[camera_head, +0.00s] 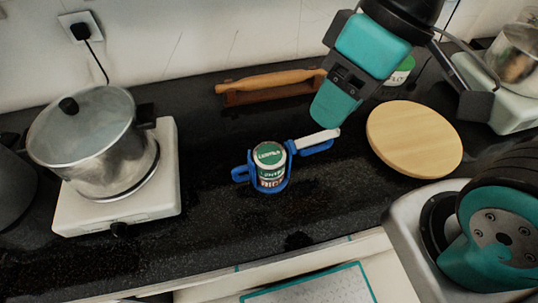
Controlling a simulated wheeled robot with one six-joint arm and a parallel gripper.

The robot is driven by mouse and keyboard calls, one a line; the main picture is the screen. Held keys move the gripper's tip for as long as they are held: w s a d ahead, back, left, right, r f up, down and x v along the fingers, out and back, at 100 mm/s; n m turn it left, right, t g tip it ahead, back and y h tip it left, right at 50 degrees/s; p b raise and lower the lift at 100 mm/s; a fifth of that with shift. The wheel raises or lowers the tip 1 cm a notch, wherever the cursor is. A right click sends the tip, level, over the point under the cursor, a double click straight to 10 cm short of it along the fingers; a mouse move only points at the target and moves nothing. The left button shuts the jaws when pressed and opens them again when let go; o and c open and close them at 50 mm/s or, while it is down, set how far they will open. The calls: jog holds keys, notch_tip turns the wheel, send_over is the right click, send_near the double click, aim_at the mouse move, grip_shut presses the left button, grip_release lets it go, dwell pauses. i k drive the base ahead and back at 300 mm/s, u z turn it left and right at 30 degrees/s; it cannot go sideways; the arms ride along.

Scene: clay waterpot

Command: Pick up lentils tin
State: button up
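The lentils tin (269,157), with a green-and-white top and a printed label, stands upright on the dark counter. Its lettering is too small to read. A blue frame (240,174) wraps around its side, and a white bar (318,138) lies at the frame's right end. My teal and black gripper (345,85) hangs in the upper right, above and to the right of the tin, apart from it. Dark parts show on both sides of it, but its fingertips are not clear. I see nothing held in it.
A lidded pot (98,150) sits on a white hotplate (125,205) at left. A rolling pin (268,81) lies behind the tin. A round wooden board (414,138) is at right. A green-and-white container (400,72) is partly hidden behind my arm. Counter in front of the tin is clear.

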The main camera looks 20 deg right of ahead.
aim_at(270, 157)
jog(key=k, duration=0.5)
jog(key=z, duration=1.85)
jog(key=k, duration=1.15)
jog(key=u, duration=1.45)
jog(key=i, duration=1)
